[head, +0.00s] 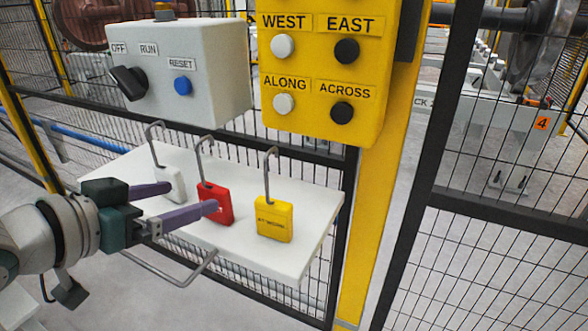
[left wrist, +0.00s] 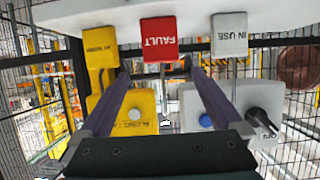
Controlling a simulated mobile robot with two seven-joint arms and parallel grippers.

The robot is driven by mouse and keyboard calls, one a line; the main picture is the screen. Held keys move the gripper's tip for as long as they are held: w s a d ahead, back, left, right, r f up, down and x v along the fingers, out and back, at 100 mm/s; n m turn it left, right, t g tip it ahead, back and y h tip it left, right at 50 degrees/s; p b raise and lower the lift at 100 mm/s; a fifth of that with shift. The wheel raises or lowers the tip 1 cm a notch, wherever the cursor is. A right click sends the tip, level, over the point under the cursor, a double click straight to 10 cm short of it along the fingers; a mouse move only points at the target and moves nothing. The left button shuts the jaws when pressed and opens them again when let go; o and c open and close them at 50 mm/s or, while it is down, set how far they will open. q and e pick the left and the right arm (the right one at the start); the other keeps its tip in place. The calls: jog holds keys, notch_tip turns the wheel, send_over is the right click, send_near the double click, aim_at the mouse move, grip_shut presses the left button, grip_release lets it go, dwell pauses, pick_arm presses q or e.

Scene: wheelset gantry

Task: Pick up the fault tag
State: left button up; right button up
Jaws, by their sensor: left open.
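The red fault tag (head: 217,203) stands on a white shelf (head: 296,246) between two other tags, with a grey hook rising from its top. In the left wrist view the red tag (left wrist: 160,40), lettered FAULT, shows ahead of the fingers near the top middle. My left gripper (head: 192,197) is open, its two purple fingers spread. In the head view one fingertip overlaps the red tag's lower left part; I cannot tell whether it touches. In the left wrist view the gripper (left wrist: 158,72) has nothing between its fingers. My right gripper is not in view.
A white tag (head: 170,184), lettered IN USE in the wrist view, stands left of the red one; a yellow tag (head: 274,219) stands right. A grey switch box (head: 215,75) and yellow button box (head: 318,113) hang above. Black mesh fence (head: 510,240) surrounds the shelf.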

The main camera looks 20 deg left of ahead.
aim_at(204, 192)
pick_arm(q)
jog(key=shift+b+x, duration=1.1)
jog(key=shift+x, duration=2.1)
jog(key=shift+a+f, duration=0.15)
jog(key=c, duration=1.4)
jog(key=shift+o, duration=0.2)
